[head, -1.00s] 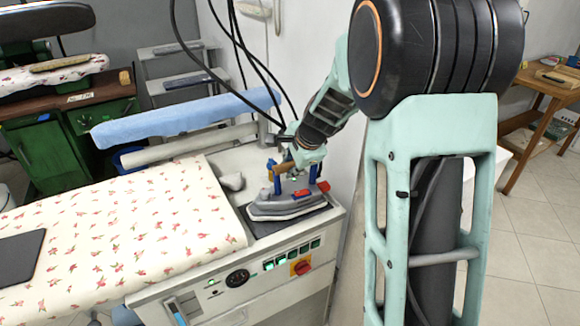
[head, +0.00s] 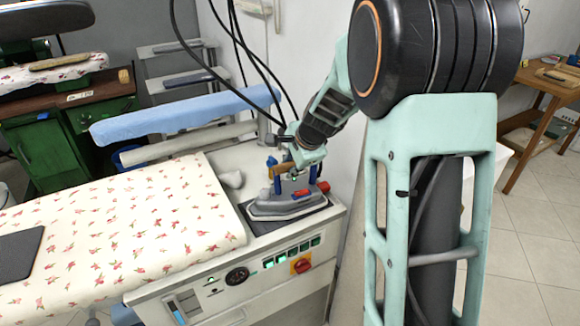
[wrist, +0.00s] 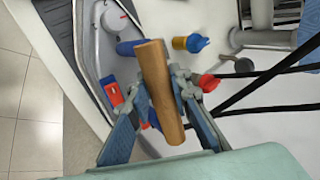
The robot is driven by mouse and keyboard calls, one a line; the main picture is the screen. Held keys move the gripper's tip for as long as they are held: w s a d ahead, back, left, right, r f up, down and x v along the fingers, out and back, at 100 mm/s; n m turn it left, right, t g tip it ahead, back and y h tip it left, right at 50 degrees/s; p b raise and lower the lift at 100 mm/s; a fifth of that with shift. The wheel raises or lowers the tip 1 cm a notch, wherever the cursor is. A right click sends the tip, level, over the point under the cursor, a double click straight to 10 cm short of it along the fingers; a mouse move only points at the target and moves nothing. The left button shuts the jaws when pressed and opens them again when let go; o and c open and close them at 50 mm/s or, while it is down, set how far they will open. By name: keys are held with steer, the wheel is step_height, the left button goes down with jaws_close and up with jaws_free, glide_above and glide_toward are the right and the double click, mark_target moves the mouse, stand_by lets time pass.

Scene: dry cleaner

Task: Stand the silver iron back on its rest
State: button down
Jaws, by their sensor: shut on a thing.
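The silver iron (head: 285,207) sits at the right end of the ironing station, flat on or just over a dark pad (head: 263,229); I cannot tell if it touches. It has a wooden handle, blue posts and red parts. My gripper (head: 290,170) reaches down from the right and is shut on the handle. In the wrist view the fingers of my gripper (wrist: 160,92) lie on both sides of the brown handle (wrist: 158,75), and the iron's grey body (wrist: 92,45) shows beyond it. The pad under the iron is mostly hidden.
The flowered ironing board (head: 130,225) lies left of the iron, with another dark pad (head: 18,256) on it. Behind are a blue padded arm (head: 180,115) and a small grey-white object (head: 232,180). Black cables (head: 255,75) hang above. A control panel (head: 250,275) faces front.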

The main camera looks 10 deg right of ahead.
steer(key=shift+w+r, duration=0.15)
steer(key=shift+w, duration=0.05)
steer(key=c, duration=2)
jaws_free()
steer(key=shift+c, duration=0.2)
steer(key=o, duration=0.4)
steer(key=shift+s, duration=0.15)
steer(key=shift+c, duration=0.2)
steer(key=shift+s+f, duration=0.3)
steer(key=shift+f, duration=0.25)
steer(key=o, duration=0.8)
steer(key=shift+w+r, duration=0.1)
steer(key=shift+r, duration=0.1)
steer(key=shift+r, duration=0.1)
steer(key=shift+r+p, duration=3.7)
steer(key=shift+r, duration=0.75)
